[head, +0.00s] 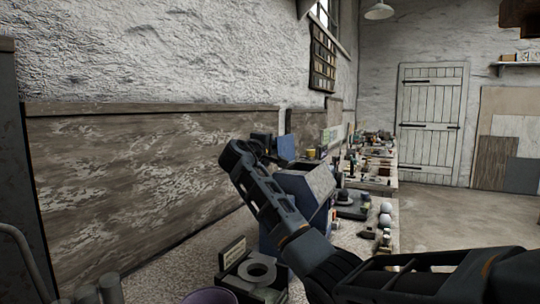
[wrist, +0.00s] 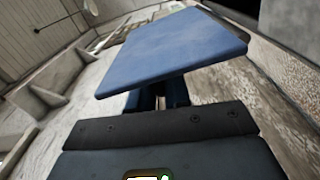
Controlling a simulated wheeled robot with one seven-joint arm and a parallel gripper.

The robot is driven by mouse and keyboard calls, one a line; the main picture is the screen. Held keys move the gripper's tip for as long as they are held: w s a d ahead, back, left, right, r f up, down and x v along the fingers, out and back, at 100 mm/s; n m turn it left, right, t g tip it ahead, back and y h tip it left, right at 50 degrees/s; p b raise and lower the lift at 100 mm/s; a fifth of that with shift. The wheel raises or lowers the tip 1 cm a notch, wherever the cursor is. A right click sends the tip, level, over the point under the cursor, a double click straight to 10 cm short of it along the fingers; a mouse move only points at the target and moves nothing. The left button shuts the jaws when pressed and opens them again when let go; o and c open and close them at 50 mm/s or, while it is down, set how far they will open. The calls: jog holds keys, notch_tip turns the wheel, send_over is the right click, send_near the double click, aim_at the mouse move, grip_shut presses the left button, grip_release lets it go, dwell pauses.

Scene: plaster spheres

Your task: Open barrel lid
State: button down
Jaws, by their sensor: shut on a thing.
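The barrel seems to be the boxy blue container (head: 272,238) on the bench in the head view, partly hidden behind my arm. It has a grey sloping upper face (head: 315,180). A flat blue panel (head: 286,147), seemingly its lid, stands tilted up behind it. In the wrist view the blue panel (wrist: 175,48) fills the upper middle, just beyond my gripper (wrist: 158,97). My gripper (head: 268,145) is beside the panel in the head view and shut on it. The contact is hidden under the panel's near edge.
The bench (head: 345,238) runs along the left wall, crowded with small items. White plaster spheres (head: 386,214) sit near its edge. A grey ring-shaped piece (head: 257,270) and a purple bowl (head: 208,296) are in front. Open floor (head: 440,215) lies to the right.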

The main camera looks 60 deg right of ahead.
jog(key=c, duration=1.3)
grip_release()
jog(key=shift+f, duration=0.45)
jog(key=shift+o, duration=0.7)
jog(key=shift+r, duration=0.2)
jog(key=a, duration=0.7)
jog(key=shift+s+a+b, duration=0.35)
jog(key=shift+s+b, duration=0.05)
jog(key=shift+b, duration=0.05)
